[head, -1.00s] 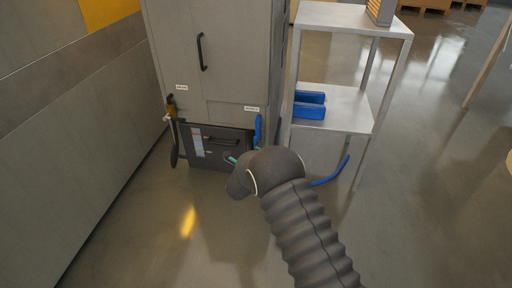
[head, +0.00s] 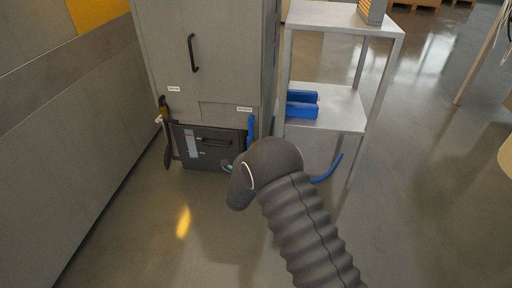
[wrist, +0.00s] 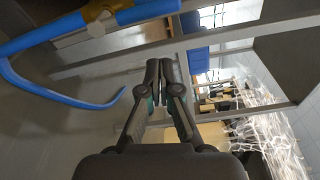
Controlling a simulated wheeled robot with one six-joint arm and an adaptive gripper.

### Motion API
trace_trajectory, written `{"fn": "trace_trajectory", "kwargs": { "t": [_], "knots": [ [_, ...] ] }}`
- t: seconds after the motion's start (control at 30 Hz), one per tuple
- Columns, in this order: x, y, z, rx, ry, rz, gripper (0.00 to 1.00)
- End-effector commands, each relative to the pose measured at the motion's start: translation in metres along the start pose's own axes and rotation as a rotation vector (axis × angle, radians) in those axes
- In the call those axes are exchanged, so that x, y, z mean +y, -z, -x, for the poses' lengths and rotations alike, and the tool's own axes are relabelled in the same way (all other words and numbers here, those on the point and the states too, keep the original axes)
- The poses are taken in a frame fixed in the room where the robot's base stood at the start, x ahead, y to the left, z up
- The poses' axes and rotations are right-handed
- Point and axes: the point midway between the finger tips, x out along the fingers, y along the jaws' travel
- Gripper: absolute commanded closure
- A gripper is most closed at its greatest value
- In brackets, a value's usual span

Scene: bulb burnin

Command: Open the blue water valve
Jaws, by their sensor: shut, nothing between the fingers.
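The blue water valve's upright blue part (head: 251,127) shows at the lower right of the grey cabinet front in the head view. In the wrist view, a thick blue bar or pipe (wrist: 150,10) with a brass-yellow fitting (wrist: 104,18) crosses the upper left; I cannot tell which part is the lever. My gripper (wrist: 159,72) is shut and empty, its fingertips below and right of the fitting and apart from it in the picture. In the head view, my arm hides most of the gripper and the area below the valve.
A blue hose (head: 329,172) curves out beside the metal shelf (head: 340,119), which holds a blue bin (head: 302,111). A dark panel with a handle (head: 213,142) is low on the cabinet (head: 230,65). A yellow-and-black valve (head: 163,106) is at its left. Floor to the left is clear.

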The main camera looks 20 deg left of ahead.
Motion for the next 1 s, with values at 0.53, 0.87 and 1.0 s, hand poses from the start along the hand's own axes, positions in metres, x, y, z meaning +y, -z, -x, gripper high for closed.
{"fn": "trace_trajectory", "kwargs": {
  "t": [0.53,0.87,1.0],
  "knots": [
    [0.003,0.004,0.060,0.006,-0.001,0.002,1.00],
    [0.004,0.003,0.060,0.004,-0.001,0.002,1.00],
    [0.004,0.003,0.060,0.004,-0.001,0.000,1.00]
  ]
}}
